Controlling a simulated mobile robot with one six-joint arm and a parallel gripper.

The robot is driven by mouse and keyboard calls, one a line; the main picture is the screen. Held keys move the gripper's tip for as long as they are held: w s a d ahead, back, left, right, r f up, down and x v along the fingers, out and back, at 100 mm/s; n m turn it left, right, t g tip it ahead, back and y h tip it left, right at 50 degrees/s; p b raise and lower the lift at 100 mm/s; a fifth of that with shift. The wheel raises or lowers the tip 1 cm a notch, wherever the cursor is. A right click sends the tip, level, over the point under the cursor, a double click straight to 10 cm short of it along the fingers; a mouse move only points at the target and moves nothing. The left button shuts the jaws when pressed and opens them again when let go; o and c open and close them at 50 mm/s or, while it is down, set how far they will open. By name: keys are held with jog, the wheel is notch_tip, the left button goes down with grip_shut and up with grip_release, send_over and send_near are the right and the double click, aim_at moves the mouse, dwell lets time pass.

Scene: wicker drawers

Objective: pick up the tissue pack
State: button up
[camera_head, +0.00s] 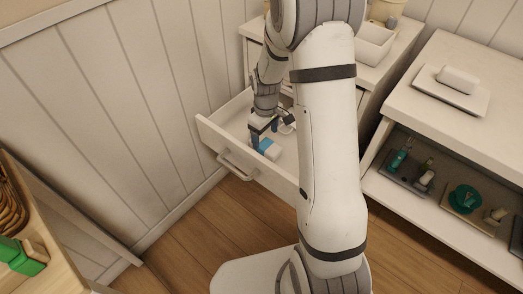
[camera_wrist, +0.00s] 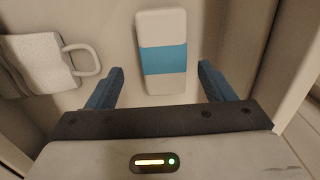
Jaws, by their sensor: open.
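The tissue pack (camera_wrist: 163,60) is a white block with a blue band, lying flat in the open drawer. In the wrist view it lies ahead of and between my open fingers, with clear gaps to both. In the head view the tissue pack (camera_head: 269,149) shows beside the fingers, partly hidden by them. My gripper (camera_wrist: 160,88) is open and empty, pointing down into the drawer. In the head view my gripper (camera_head: 266,132) is just above or beside the pack; the exact height is unclear.
A white mug-like item with a handle (camera_wrist: 45,62) lies left of the pack. The drawer's front (camera_head: 240,160) and side walls surround the gripper closely. A shelf unit (camera_head: 445,110) with small items stands at the right. My arm hides part of the drawer.

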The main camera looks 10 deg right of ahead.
aim_at(265, 144)
jog(key=f, duration=0.1)
jog(key=f+b, duration=0.1)
jog(key=f, duration=0.1)
jog(key=f+b, duration=0.1)
jog(key=shift+s+a+f, duration=0.1)
jog(key=shift+s+f, duration=0.25)
jog(key=shift+r, duration=0.1)
jog(key=shift+c, duration=0.3)
jog(key=c, duration=1)
